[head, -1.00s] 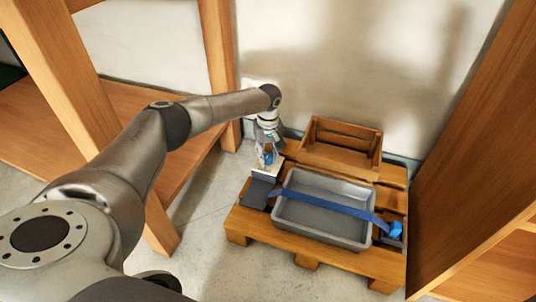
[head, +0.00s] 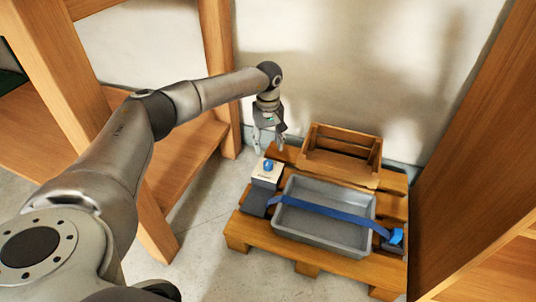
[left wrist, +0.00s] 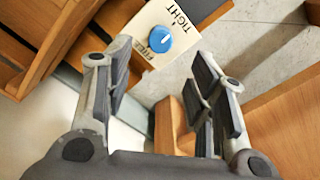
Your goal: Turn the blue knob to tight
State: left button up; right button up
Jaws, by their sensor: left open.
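The blue knob (head: 268,165) sits on a white-topped block (head: 266,175) at the left end of the pallet. In the left wrist view the round blue knob (left wrist: 159,39) has a short white mark, with the printed words TIGHT and FREE beside it. I cannot tell exactly which word the mark points to. My left gripper (head: 268,146) is open and empty, a little above and behind the knob, apart from it. In the left wrist view the knob shows beyond the gap between the fingers. My right gripper is not in view.
A grey tray (head: 318,240) stands on the wooden pallet (head: 270,248), with a blue strap (head: 325,212) across it. A wooden crate (head: 340,168) stands behind the tray. A wooden shelf frame is at left, a wooden panel (head: 470,170) at right, and a pale wall behind.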

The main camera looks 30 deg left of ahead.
pick_arm(q)
jog(key=shift+r, duration=1.8)
